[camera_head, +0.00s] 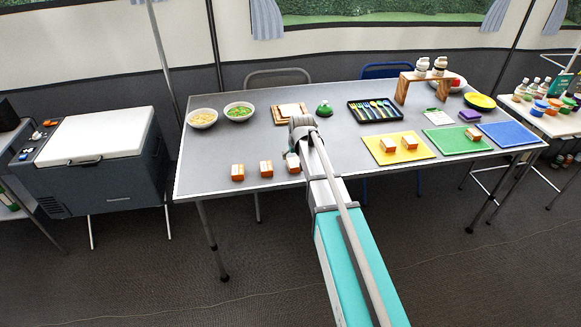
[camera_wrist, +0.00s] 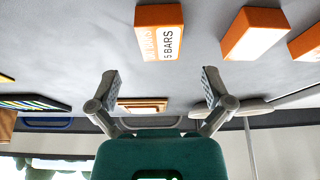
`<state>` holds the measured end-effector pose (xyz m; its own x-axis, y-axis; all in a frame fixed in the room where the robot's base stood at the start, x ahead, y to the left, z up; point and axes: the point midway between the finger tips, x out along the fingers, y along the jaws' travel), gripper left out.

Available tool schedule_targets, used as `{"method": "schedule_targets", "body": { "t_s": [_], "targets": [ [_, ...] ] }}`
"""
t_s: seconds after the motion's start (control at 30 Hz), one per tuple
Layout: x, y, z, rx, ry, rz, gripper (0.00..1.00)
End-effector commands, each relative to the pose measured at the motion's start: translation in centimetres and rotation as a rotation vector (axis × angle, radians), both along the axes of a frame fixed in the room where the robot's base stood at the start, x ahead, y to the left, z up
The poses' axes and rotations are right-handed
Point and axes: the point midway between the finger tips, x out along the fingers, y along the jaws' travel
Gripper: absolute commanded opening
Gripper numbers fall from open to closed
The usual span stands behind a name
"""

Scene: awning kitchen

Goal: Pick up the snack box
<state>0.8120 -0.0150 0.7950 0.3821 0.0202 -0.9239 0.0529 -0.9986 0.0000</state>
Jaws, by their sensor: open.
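Three orange-and-white snack boxes stand in a row near the front edge of the grey table: left (camera_head: 238,172), middle (camera_head: 266,168) and right (camera_head: 292,163), the right one partly behind my arm. In the wrist view, which is upside down, a box (camera_wrist: 159,33) marked "5 BARS" lies ahead between the finger lines, with two more boxes (camera_wrist: 255,34) (camera_wrist: 306,41) to the right. My gripper (camera_wrist: 160,88) is open and empty, with a gap between its fingers and the nearest box. In the head view my arm hides its fingers.
Similar boxes sit on a yellow mat (camera_head: 383,156) and a green mat (camera_head: 442,148); a blue mat (camera_head: 527,131) is bare. Bowls (camera_head: 202,118) (camera_head: 238,112), a wooden board (camera_head: 279,117), a green bell-shaped thing (camera_head: 324,108) and a cutlery tray (camera_head: 374,121) stand farther back.

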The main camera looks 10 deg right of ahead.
Motion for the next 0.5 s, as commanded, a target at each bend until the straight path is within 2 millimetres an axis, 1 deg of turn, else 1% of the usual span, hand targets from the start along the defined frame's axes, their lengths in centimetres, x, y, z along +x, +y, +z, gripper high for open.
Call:
{"method": "schedule_targets", "body": {
  "t_s": [0.27, 0.5],
  "targets": [
    [0.1, 0.0, -0.5, 0.0, 0.0, 0.0, 1.0],
    [0.6, 0.0, -2.2, 0.0, 0.0, -0.001, 1.0]
  ]
}}
